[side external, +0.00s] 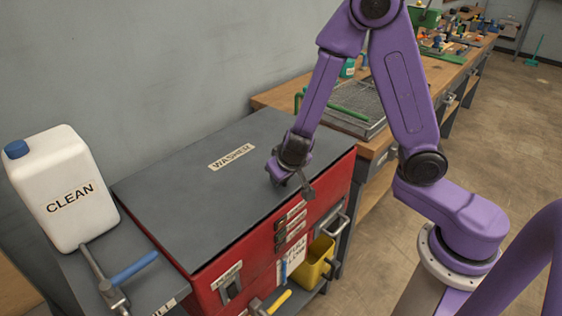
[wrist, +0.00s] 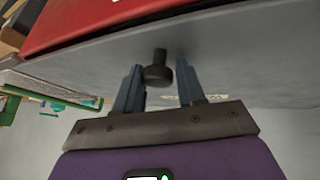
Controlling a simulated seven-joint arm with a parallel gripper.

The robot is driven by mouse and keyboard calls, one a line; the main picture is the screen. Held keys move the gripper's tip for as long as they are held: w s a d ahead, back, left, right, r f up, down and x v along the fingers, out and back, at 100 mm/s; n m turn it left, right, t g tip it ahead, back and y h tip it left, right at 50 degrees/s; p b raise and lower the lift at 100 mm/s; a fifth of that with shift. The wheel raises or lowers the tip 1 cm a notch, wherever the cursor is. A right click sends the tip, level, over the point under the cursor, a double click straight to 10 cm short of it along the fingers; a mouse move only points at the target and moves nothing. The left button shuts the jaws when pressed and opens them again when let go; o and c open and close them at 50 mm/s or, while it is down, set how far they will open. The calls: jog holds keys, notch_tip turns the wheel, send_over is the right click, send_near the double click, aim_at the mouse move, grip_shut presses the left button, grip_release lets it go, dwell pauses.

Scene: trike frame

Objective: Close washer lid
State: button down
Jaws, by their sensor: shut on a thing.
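The washer is a red cabinet (side external: 215,290) with a flat dark grey lid (side external: 190,205) labelled WASHER. In the side view the lid lies flat over the cabinet top, with no clear gap along its front edge. The knob is mostly hidden by my gripper in the side view.
A white CLEAN jug (side external: 62,190) with a blue cap stands left of the lid. A blue-handled tool (side external: 130,268) lies in front of it. A yellow bin (side external: 316,262) is at the cabinet's front. A wooden bench (side external: 275,97) with a wire tray (side external: 350,105) stands behind.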

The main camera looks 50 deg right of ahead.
jog(key=shift+s+d+f, duration=0.1)
jog(key=shift+s+f, duration=0.2)
jog(key=shift+f, duration=0.35)
jog(key=shift+s+d+f, duration=0.1)
jog(key=shift+s+f, duration=0.2)
jog(key=shift+f, duration=0.3)
jog(key=c, duration=0.8)
grip_release()
jog(key=shift+a+r, duration=0.2)
jog(key=shift+r, duration=0.15)
jog(key=shift+w+v, duration=0.15)
jog(key=shift+v, duration=4.1)
jog(key=shift+w+v, duration=0.1)
jog(key=shift+v, duration=4.2)
